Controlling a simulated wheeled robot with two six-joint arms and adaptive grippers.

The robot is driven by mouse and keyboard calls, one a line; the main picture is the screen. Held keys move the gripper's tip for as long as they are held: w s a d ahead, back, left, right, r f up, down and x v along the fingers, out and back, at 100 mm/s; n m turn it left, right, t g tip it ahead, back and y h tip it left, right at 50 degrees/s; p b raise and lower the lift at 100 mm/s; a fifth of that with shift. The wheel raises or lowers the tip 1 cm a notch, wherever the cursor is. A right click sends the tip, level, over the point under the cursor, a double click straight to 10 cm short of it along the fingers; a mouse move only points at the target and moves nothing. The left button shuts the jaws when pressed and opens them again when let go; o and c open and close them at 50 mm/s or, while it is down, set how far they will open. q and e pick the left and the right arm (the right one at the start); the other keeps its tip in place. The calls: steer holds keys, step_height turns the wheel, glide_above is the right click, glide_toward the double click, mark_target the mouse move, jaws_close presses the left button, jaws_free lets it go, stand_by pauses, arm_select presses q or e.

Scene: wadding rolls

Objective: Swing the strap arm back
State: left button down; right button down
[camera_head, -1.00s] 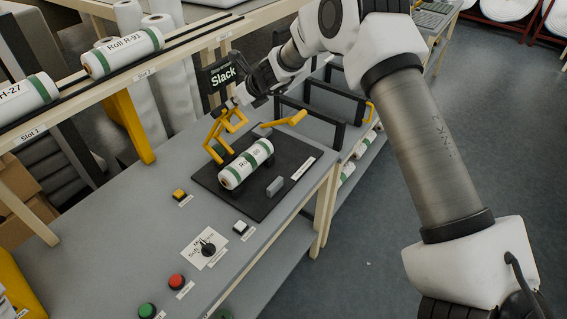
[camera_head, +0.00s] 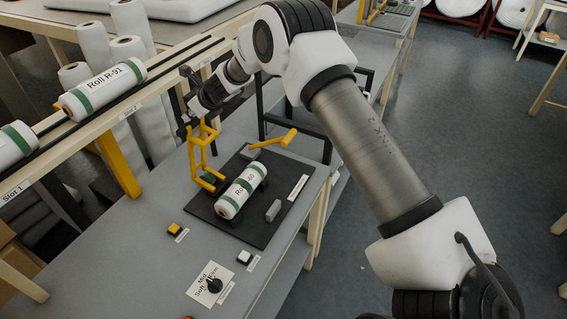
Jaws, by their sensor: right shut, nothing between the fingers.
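The strap arm, a yellow frame (camera_head: 193,155), stands nearly upright at the left back edge of the black plate (camera_head: 258,229). A white roll with green bands (camera_head: 242,191) lies on the plate to its right. A yellow handle (camera_head: 275,140) stands behind the roll. My right gripper (camera_head: 188,122) reaches in from the upper right. It is shut, with its tip at the top of the yellow frame; whether they touch is hard to tell. My left gripper is not in view.
Roll R-91 (camera_head: 104,90) and another roll lie on the rack at left. A yellow button (camera_head: 174,229), a white button (camera_head: 244,257) and a dial (camera_head: 214,285) sit on the grey table. A small grey block (camera_head: 273,211) stands on the plate. Black frames stand behind the plate.

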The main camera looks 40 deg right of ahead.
steer(key=shift+s+f, duration=0.1)
steer(key=shift+s, duration=0.05)
steer(key=shift+s+d, duration=0.1)
steer(key=v, duration=1.1)
steer(key=shift+r, duration=0.5)
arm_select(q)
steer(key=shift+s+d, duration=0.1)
arm_select(e)
steer(key=shift+s, duration=0.15)
